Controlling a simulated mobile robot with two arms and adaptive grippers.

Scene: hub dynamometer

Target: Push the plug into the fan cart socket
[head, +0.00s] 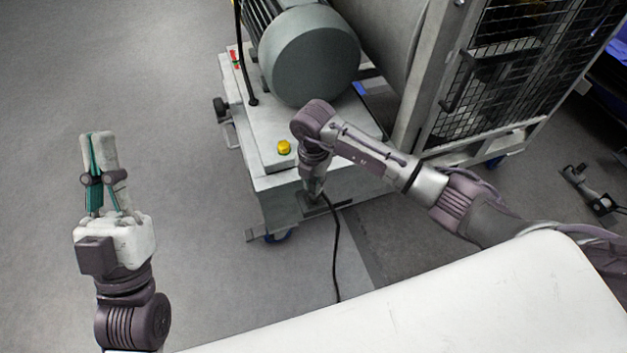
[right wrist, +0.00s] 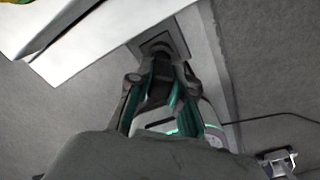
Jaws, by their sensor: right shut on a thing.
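The fan cart (head: 275,195) is a pale cart with a big grey motor on top. Its socket (right wrist: 158,45) shows in the right wrist view as a square grey plate with a dark opening. My right gripper (head: 314,192) reaches down at the cart's near side. It is shut on the dark plug (right wrist: 160,86), which is in front of the socket and partly hidden by the fingers. I cannot tell whether the plug is inside the opening. A black cable (head: 336,250) hangs from there to the floor. My left gripper (head: 99,140) is off to the left, pointing away, apart from everything.
A yellow button (head: 284,147) sits on the cart top. The grey motor (head: 310,58) stands behind it. A mesh-sided cage (head: 510,70) stands to the right. A white surface (head: 430,310) fills the near edge. The floor at left is clear.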

